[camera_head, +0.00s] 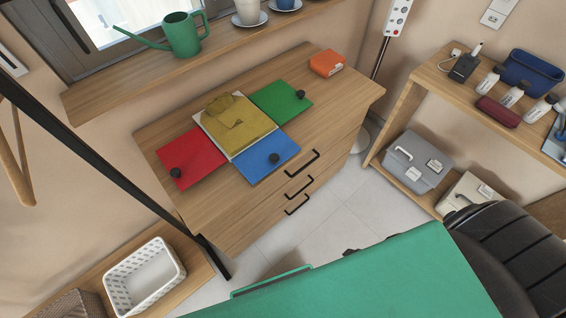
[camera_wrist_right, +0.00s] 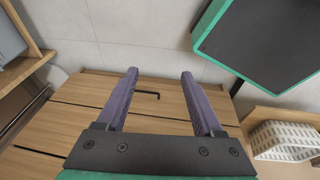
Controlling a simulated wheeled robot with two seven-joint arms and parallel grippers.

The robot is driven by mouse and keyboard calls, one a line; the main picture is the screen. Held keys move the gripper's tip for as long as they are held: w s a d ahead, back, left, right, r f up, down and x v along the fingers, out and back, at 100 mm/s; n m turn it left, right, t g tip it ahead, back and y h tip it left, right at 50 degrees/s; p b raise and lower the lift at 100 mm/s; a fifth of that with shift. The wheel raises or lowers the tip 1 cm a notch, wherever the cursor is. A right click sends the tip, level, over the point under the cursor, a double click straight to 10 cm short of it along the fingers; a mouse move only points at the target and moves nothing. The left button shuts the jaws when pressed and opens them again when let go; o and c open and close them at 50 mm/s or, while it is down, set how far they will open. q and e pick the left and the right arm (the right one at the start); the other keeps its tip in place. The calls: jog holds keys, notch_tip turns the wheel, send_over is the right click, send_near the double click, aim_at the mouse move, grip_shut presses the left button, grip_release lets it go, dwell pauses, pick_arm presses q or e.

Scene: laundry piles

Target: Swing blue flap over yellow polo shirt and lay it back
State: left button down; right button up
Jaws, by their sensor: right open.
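The red flap (camera_head: 190,165) lies open to the left and the green flap (camera_head: 276,105) to the right, each with a black knob. My right gripper (camera_wrist_right: 160,75) is open and empty in the right wrist view, with the dresser front behind it. My left gripper is not in view.
The dresser (camera_head: 340,92) has free top around the board and an orange box (camera_head: 327,63) at its far right. A white basket (camera_head: 145,277) sits low at the left. A shelf unit (camera_head: 437,75) with bottles stands right. A dark pole crosses the left side.

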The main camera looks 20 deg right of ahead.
jog(key=w+d+r+n+t+b, duration=0.1)
jog(key=w+d+n+t+b, duration=0.35)
jog(key=w, duration=0.65)
jog(key=w+d+r+n+t+y+b, duration=0.2)
jog(key=w+r+n+t+b, duration=0.25)
jog(key=w+r+n, duration=0.45)
jog(key=w+d+r+n+t+y+b, duration=0.25)
jog(key=w+r+n+b, duration=0.35)
jog(key=w, duration=0.4)
jog(key=w+a+r+n+y+b, duration=0.2)
jog(key=a+r+n+y+b, duration=0.25)
jog(key=r+n, duration=0.3)
jog(key=n+g+y+b, duration=0.4)
jog(key=n+g+y, duration=0.35)
jog(key=n, duration=1.05)
send_near(274, 157)
jog(key=p+x, duration=0.3)
jog(key=x, duration=0.6)
jog(key=shift+f, duration=0.1)
jog(key=shift+w+a, duration=0.2)
jog(key=shift+a, duration=0.3)
jog(key=shift+f, duration=0.1)
grip_shut()
